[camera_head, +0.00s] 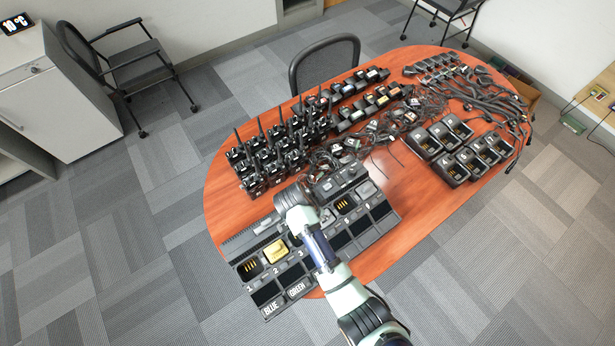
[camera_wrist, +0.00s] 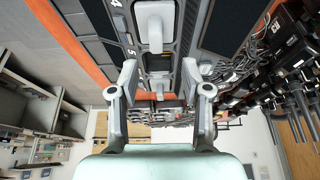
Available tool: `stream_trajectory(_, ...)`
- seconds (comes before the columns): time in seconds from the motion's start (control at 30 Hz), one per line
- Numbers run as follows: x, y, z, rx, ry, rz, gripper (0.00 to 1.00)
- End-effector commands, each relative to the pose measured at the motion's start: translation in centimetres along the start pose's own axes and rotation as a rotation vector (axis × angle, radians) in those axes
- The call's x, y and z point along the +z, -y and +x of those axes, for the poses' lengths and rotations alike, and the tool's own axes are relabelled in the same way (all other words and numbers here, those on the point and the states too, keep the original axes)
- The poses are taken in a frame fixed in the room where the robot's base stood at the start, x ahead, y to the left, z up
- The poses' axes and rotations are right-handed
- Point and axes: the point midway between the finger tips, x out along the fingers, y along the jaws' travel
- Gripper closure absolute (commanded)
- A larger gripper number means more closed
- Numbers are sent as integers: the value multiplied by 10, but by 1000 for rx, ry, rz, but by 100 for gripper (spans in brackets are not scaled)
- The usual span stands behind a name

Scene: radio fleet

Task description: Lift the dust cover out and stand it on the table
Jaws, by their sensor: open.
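The long black charger rack (camera_head: 262,300) lies at the table's near edge, with numbered bays. A light grey cover-like piece with a raised grip (camera_wrist: 155,25) sits in a bay near labels 4 and 5 in the wrist view. A second light grey piece (camera_wrist: 158,86) sits farther along the row; a similar one shows at the rack's right end (camera_head: 366,189) in the head view. I cannot tell for certain which is the dust cover. My gripper (camera_wrist: 159,78) is open and empty above the rack, fingers apart on both sides of the row. My arm hides the middle bays in the head view.
A yellow piece (camera_head: 276,251) sits in bay 2. Upright radios with antennas (camera_head: 265,155) stand behind the rack. Tangled cables (camera_head: 365,142) and single chargers (camera_head: 455,170) lie to the right. Bare tabletop (camera_head: 395,170) shows right of the rack.

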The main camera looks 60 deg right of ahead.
Motion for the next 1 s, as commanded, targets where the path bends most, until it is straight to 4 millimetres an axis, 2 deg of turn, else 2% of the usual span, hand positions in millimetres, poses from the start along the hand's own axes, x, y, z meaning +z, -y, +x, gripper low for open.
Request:
stream_trajectory(0.13, 0, -1, 3, 5, -1, 5, 52)
stream_trajectory(0.3, 0, -1, 23, 6, -1, 3, 52)
stream_trajectory(0.47, -1, 0, 31, 4, -1, 3, 52)
stream_trajectory(0.73, -1, 1, 74, 4, 0, 3, 52)
stream_trajectory(1.0, -1, 1, 78, 1, 0, 2, 52)
